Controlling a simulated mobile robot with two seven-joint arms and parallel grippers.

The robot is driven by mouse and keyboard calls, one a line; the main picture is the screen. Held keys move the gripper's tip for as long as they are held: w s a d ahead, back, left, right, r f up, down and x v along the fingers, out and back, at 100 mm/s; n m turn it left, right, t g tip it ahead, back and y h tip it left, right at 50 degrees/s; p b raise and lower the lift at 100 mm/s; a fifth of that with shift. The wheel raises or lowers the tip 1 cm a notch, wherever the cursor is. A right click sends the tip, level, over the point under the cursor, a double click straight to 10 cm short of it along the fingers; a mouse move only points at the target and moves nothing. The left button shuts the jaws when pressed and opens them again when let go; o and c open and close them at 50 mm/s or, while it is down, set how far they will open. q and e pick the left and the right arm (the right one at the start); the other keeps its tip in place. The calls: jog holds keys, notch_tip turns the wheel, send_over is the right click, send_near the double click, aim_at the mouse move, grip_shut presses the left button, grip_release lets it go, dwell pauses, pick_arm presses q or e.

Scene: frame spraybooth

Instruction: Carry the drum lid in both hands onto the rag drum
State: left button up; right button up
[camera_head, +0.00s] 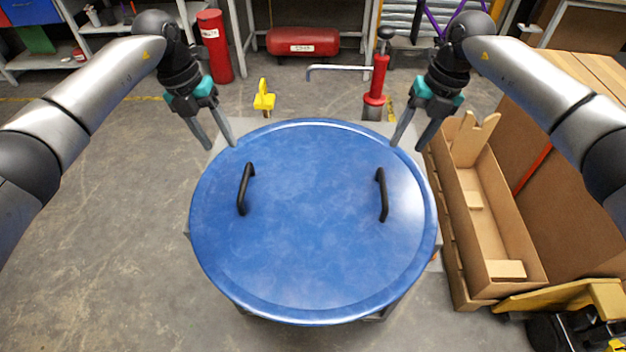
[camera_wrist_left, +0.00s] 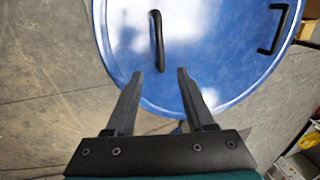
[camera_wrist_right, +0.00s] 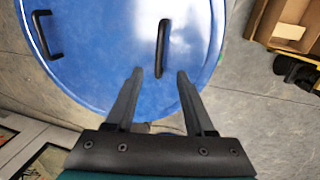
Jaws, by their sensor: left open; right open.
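The drum lid (camera_head: 312,250) is a large round blue disc with a raised rim, lying flat in the middle of the head view. It has two black handles, a left one (camera_head: 243,190) and a right one (camera_head: 381,195). My left gripper (camera_head: 222,147) is open and empty above the lid's far left edge; in the left wrist view the left handle (camera_wrist_left: 157,42) lies ahead, between the fingers' directions. My right gripper (camera_head: 405,147) is open and empty above the far right edge, with the right handle (camera_wrist_right: 162,48) ahead in the right wrist view. I cannot make out the rag drum.
A grey stand (camera_head: 372,128) shows under the lid. A cardboard tray (camera_head: 487,225) stands close on the right, beside a yellow pallet jack (camera_head: 565,297). A red cylinder (camera_head: 214,48) and a red pump (camera_head: 377,80) stand behind. The floor at left is clear.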

aim_at(242, 183)
pick_arm(q)
jog(key=shift+s+r, duration=0.15)
pick_arm(e)
jog(key=shift+s, duration=0.15)
pick_arm(q)
jog(key=x, duration=1.5)
pick_arm(e)
jog(key=a+f, duration=0.1)
jog(key=f, duration=0.4)
jog(key=a+f, duration=0.1)
jog(key=f, duration=0.4)
jog(key=a+f, duration=0.1)
jog(key=f, duration=0.4)
jog(key=shift+r, duration=0.1)
pick_arm(q)
grip_shut()
pick_arm(e)
grip_shut()
jog(key=shift+d, duration=0.1)
